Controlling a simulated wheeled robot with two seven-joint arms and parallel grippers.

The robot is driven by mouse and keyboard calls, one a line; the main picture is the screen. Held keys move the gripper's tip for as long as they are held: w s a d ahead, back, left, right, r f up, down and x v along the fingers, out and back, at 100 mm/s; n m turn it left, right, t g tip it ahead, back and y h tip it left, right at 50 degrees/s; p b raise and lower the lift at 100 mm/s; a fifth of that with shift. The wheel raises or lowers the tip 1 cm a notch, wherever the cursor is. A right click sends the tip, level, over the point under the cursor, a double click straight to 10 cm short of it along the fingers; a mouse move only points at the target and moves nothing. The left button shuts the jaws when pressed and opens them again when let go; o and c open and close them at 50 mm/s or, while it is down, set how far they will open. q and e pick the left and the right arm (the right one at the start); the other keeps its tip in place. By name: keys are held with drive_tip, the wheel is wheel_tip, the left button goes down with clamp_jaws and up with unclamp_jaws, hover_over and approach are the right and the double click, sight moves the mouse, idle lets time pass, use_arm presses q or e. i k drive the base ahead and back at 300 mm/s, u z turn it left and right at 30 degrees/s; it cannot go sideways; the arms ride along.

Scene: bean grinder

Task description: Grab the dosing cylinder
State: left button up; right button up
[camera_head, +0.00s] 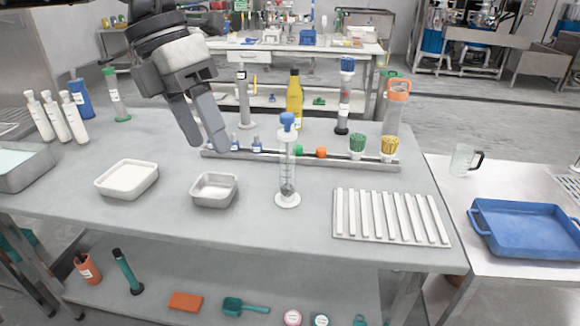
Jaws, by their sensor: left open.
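A clear cylinder with a blue cap and a round white base (287,165) stands upright near the middle of the grey table; it looks like the dosing cylinder. Some dark material shows low inside it. My left gripper (209,144) reaches in from the upper left, fingers pointing down. It is open and empty, to the left of the cylinder and apart from it. My right gripper is not in view.
A square metal tray (214,204), a white-filled tray (127,194) and a ribbed white rack (388,235) share the table. A long rail (300,161) with small items lies behind the cylinder. A yellow bottle (294,98) and tall cylinders stand further back. The front edge is clear.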

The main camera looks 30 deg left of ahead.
sight(288, 198)
drive_tip(key=i, duration=0.95)
